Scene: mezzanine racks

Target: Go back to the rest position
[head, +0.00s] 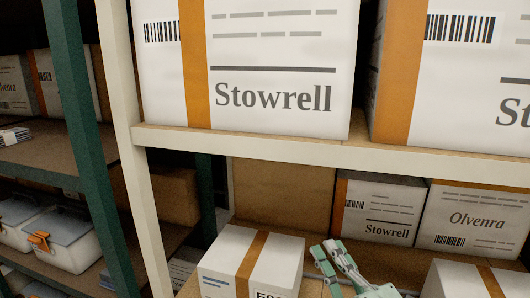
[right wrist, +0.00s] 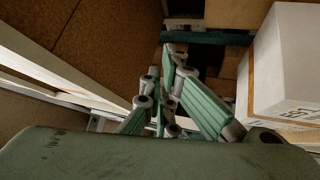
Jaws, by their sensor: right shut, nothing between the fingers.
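My right gripper (head: 328,258) is at the lower middle of the head view, over the lower shelf, just right of a white box with an orange stripe (head: 253,262). Its green fingers are closed together with nothing between them. In the right wrist view the gripper (right wrist: 168,75) points inward, with the white box (right wrist: 290,65) to its right and apart from the fingers. My left gripper is not in view.
A cream shelf beam (head: 330,153) runs above my right gripper and carries large Stowrell boxes (head: 270,65). A cream upright (head: 140,190) stands at left. Behind the gripper are a Stowrell box (head: 378,209) and an Olvenra box (head: 474,222). Another white box (head: 460,280) stands right.

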